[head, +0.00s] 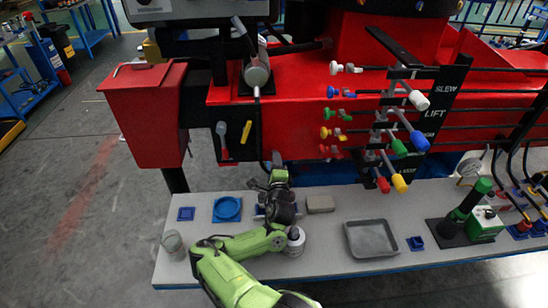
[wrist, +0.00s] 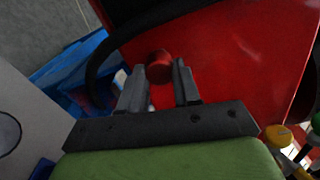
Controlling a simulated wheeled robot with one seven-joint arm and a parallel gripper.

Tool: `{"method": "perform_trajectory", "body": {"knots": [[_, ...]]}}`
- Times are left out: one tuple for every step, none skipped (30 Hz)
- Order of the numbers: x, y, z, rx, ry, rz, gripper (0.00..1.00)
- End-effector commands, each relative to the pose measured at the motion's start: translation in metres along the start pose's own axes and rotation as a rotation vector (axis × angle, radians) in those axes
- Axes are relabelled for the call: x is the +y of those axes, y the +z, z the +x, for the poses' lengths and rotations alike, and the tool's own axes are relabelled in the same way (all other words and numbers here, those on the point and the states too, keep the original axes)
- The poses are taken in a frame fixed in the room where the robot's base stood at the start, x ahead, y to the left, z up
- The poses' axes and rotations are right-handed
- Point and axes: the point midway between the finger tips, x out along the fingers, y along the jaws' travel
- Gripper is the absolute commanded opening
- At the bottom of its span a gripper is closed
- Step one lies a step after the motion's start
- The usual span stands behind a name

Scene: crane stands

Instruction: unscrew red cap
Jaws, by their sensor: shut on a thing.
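The red cap (wrist: 160,66) is a small round piece in front of the red machine's side in the wrist view. It sits between the two dark fingertips of my gripper (wrist: 158,82), which is shut on it. What the cap is seated on is hidden behind it and the fingers. In the head view my gripper (head: 277,160) is at the lower edge of the red crane body (head: 300,125), above the back of the grey bench. The cap cannot be made out there, as my arm and gripper cover that spot.
A black hose (head: 257,125) hangs close beside my gripper. Coloured levers (head: 398,147) stick out to the right.

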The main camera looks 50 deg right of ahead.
Motion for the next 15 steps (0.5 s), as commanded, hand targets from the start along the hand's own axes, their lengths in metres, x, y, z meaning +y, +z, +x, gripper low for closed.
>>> {"method": "perform_trajectory", "body": {"knots": [[0.003, 0.000, 0.000, -0.002, 0.001, -0.065, 0.00], [0.004, 0.000, 0.000, -0.001, 0.002, -0.124, 0.00], [0.004, 0.000, 0.000, -0.001, 0.001, -0.208, 0.00], [0.004, 0.000, 0.000, -0.002, 0.000, -0.267, 0.00], [0.004, 0.000, 0.000, -0.002, 0.000, -0.317, 0.00], [0.003, 0.000, 0.000, -0.002, 0.000, -0.371, 0.00], [0.002, 0.000, 0.000, -0.002, 0.001, -0.362, 0.00], [0.001, 0.000, -0.001, -0.001, 0.001, -0.359, 0.00], [0.001, 0.000, -0.002, -0.001, 0.001, -0.357, 0.00], [0.000, 0.000, -0.003, 0.000, 0.000, -0.357, 0.00], [0.000, 0.000, -0.005, 0.001, -0.001, -0.358, 0.00], [0.000, -0.001, -0.007, 0.001, -0.001, -0.356, 0.00], [0.000, -0.001, -0.009, 0.001, -0.001, -0.357, 0.00], [0.000, -0.001, -0.011, 0.002, -0.001, -0.356, 0.00], [-0.001, -0.001, -0.013, 0.001, -0.002, -0.357, 0.00]]}}
